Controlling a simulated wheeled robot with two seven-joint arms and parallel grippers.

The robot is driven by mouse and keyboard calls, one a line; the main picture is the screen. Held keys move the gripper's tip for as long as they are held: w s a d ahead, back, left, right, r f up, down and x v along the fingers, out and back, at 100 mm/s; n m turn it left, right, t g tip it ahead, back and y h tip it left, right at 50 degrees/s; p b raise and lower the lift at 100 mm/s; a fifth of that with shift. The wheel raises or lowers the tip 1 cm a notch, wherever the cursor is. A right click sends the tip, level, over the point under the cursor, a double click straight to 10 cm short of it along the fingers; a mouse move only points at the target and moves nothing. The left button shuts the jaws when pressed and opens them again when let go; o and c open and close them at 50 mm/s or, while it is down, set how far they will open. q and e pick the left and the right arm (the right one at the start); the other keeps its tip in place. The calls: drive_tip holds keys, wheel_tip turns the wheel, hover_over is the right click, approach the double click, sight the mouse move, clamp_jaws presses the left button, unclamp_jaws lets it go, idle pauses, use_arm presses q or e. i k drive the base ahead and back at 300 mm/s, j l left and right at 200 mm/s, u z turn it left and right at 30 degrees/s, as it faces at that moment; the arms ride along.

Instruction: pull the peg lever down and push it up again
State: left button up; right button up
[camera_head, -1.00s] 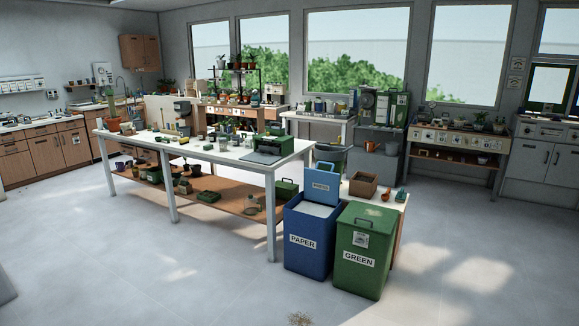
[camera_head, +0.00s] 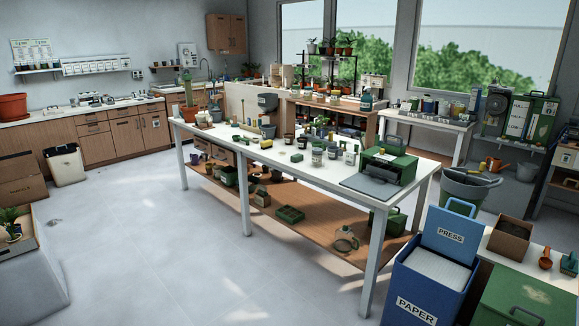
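I cannot make out a peg lever for certain at this distance. A beige upright panel (camera_head: 240,105) stands behind the far left end of the long white table (camera_head: 330,190). A dark grey fixture (camera_head: 267,101) is on or in front of its right part. Any small lever there is too small to tell. On the back wall a white board (camera_head: 188,56) hangs near the sink, its details also too small to read. Neither of my grippers is in view.
The white table, with a wooden lower shelf (camera_head: 325,232), fills the middle. A blue PAPER bin (camera_head: 432,292) and a green bin (camera_head: 525,300) stand at the lower right. A counter (camera_head: 120,130) runs along the left wall. Open floor (camera_head: 150,240) lies left of the table.

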sight(357, 133)
drive_tip(key=i+z, duration=0.1)
drive_tip(key=i, duration=0.4)
drive_tip(key=i+j+z, duration=0.15)
drive_tip(key=i, duration=0.35)
drive_tip(key=i+j+z, duration=0.1)
drive_tip(key=i, duration=0.35)
drive_tip(key=i+j+z, duration=0.1)
drive_tip(key=i, duration=0.4)
